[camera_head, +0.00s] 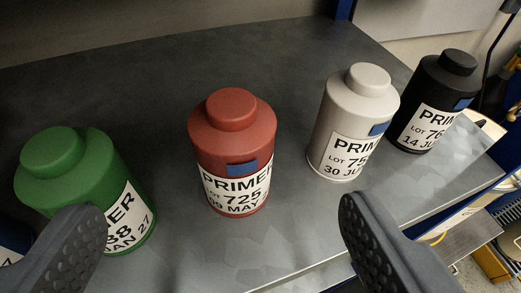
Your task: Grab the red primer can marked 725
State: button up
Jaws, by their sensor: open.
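The red primer can (232,150) stands upright near the middle of the view on a grey metal surface (120,85). Its white label reads PRIMER, LOT 725, 09 MAY, and a blue patch sits above the label. My gripper (215,235) is open and empty, with one dark, dimpled finger at the lower left and the other at the lower right. The red can is beyond the fingertips, between them in the picture, and does not touch either. The left finger covers part of the green can's (80,175) label.
A white can (350,115) and a black can (435,100) stand to the right of the red one; gaps separate the cans. A dark blue object (12,240) shows at the left edge. The surface's edge runs along the lower right. The surface behind the cans is clear.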

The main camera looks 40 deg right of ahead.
aim_at(233, 134)
jog(key=shift+p+x, duration=0.45)
jog(key=shift+x, duration=3.85)
jog(key=shift+p+x, duration=0.55)
jog(key=shift+x, duration=2)
jog(key=shift+s+d, duration=0.1)
jog(key=shift+s, duration=0.05)
jog(key=shift+c, duration=0.3)
jog(key=c, duration=1.2)
jog(key=shift+r, duration=0.15)
